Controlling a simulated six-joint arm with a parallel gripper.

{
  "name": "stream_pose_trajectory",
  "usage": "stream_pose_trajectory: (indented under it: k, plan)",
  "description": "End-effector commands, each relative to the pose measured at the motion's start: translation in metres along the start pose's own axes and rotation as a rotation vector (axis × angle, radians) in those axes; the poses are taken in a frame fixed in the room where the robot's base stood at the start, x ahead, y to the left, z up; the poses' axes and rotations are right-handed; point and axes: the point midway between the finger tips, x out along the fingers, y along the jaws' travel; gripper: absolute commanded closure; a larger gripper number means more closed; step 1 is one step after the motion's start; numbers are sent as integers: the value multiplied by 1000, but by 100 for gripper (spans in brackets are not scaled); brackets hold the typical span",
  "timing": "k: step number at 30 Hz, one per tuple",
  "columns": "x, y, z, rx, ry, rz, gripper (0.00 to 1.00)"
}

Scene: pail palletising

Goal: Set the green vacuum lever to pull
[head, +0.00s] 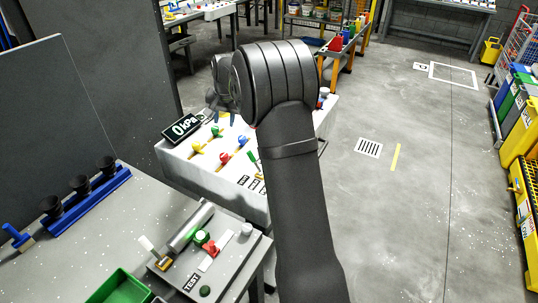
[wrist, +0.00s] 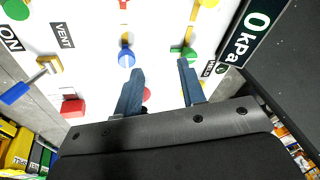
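A white panel (wrist: 95,95) carries coloured levers and knobs and a black 0 kPa display (wrist: 250,35); in the head view the panel (head: 180,165) is partly behind my arm. A green handle (head: 253,156) lies at its right part, beside small black-and-white labels. In the wrist view one green knob (wrist: 190,53) is just beyond my right finger, and another green part (wrist: 17,8) is cut by the top left corner. I cannot tell which is the vacuum lever, nor its setting. My gripper (wrist: 160,72) is open and empty over the panel.
A blue knob (wrist: 126,58) is just beyond my left finger. A red block (wrist: 73,108) and a blue-handled lever (wrist: 15,93) are further left. A VENT label (wrist: 62,35) is near them. A grey bench (head: 60,245) with a blue cup rack is near left.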

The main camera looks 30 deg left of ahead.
Motion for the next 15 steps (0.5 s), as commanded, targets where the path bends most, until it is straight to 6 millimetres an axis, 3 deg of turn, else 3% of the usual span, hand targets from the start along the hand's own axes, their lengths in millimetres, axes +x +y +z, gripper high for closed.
stream_pose_trajectory:
  k: [1,6,10,15]
  plan:
    - [-9,32,3,170,-42,-21,63]
    - [-41,111,29,768,-217,-108,63]
    - [-69,157,51,1200,-359,-174,63]
    - [-100,192,73,1621,-529,-250,63]
